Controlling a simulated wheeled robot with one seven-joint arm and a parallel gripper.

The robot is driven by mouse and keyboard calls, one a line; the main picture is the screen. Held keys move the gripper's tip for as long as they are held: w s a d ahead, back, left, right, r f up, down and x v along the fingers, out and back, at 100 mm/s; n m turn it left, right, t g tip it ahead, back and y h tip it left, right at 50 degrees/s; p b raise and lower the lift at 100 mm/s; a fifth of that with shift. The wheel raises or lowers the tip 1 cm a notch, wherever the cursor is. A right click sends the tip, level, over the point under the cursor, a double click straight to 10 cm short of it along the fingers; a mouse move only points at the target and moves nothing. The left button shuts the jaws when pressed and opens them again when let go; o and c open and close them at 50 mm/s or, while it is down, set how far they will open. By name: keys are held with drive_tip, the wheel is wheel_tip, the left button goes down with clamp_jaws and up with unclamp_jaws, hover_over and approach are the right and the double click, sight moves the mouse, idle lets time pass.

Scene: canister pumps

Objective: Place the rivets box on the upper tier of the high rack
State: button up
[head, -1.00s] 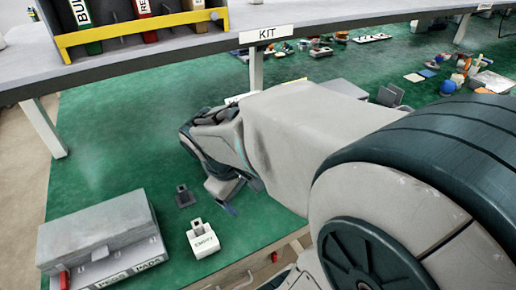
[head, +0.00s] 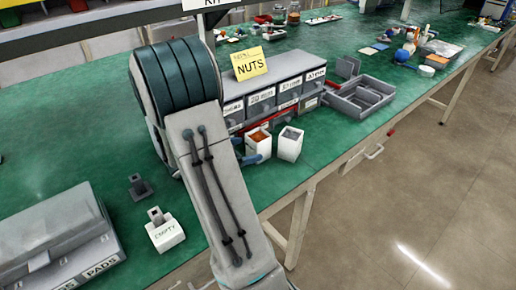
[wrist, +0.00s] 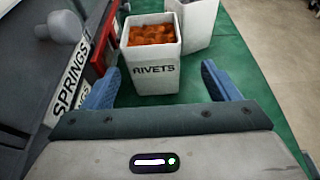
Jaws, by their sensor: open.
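The rivets box (wrist: 153,72) is a white open-topped box of orange-brown pieces, lettered RIVETS, in the wrist view. In the head view the box (head: 259,142) stands upright on the green bench, in front of the drawer unit. My gripper (wrist: 160,84) is open, one blue finger low on each side of the box in the wrist view; I cannot tell whether either touches it. In the head view my arm hides most of the gripper. A raised grey rack (head: 75,35) with a KIT sign is cut off at the top left; its upper tier is not visible.
A second white box (head: 289,144) stands close right of the rivets box. The drawer unit (head: 285,88) with a NUTS note is behind. An EMPTY box (head: 166,236) and a grey PADS case (head: 55,240) are left. An open grey tray (head: 360,100) is right.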

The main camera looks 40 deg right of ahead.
drive_tip(key=x, duration=0.6)
drive_tip(key=shift+w+d+r, duration=0.2)
drive_tip(key=shift+w+d, duration=0.15)
drive_tip(key=c, duration=1.2)
drive_tip(key=shift+c, duration=0.7)
drive_tip(key=shift+r, duration=0.2)
